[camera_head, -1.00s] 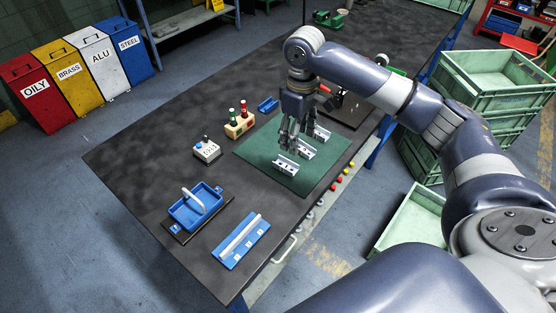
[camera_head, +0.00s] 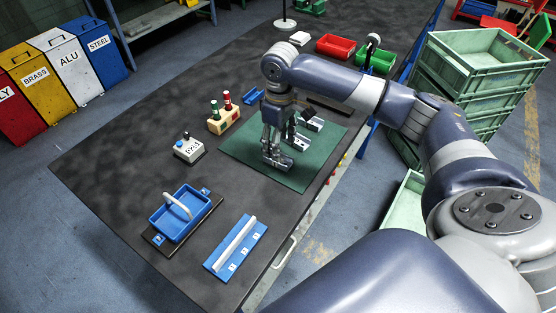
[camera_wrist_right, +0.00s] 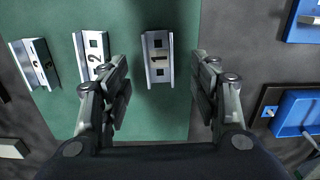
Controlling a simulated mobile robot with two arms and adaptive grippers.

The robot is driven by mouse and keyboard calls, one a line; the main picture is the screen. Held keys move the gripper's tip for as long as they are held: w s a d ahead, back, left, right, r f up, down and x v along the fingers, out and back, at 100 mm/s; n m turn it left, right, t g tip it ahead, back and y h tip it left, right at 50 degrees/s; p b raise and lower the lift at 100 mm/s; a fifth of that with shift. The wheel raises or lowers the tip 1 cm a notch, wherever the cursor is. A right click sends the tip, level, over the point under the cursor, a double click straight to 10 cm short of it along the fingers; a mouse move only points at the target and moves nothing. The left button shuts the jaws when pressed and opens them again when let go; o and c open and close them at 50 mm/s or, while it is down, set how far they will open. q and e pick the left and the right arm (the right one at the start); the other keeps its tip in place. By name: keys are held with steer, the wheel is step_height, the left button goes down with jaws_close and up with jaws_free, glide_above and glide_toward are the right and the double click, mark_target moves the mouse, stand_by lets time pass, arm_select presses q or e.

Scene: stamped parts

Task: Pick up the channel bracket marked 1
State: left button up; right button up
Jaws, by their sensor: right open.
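The channel bracket marked 1 (camera_wrist_right: 158,62) is a silver U-shaped part lying on the green mat (camera_wrist_right: 60,110). In the right wrist view it lies ahead of and between the open fingers of my right gripper (camera_wrist_right: 160,88), apart from both. In the head view the right gripper (camera_head: 277,158) is low over the front part of the mat (camera_head: 305,178) and largely hides this bracket. The bracket marked 2 (camera_wrist_right: 95,58) is to its left, close to the left finger. A third bracket (camera_wrist_right: 36,64), its mark turned sideways, lies farther left. My left gripper is not in view.
A blue tray with a handle (camera_head: 170,222) and a blue numbered rack (camera_head: 218,260) are at the table's near left. A button box (camera_head: 188,150), a wooden block with red and green pieces (camera_head: 224,120) and a small blue holder (camera_head: 254,96) stand left of the mat.

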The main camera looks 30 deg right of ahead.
mark_target(288, 160)
step_height(288, 160, down, 6)
steer(key=shift+d+r, duration=0.1)
steer(key=shift+d, duration=0.05)
steer(key=shift+c, duration=0.3)
steer(key=c, duration=1.2)
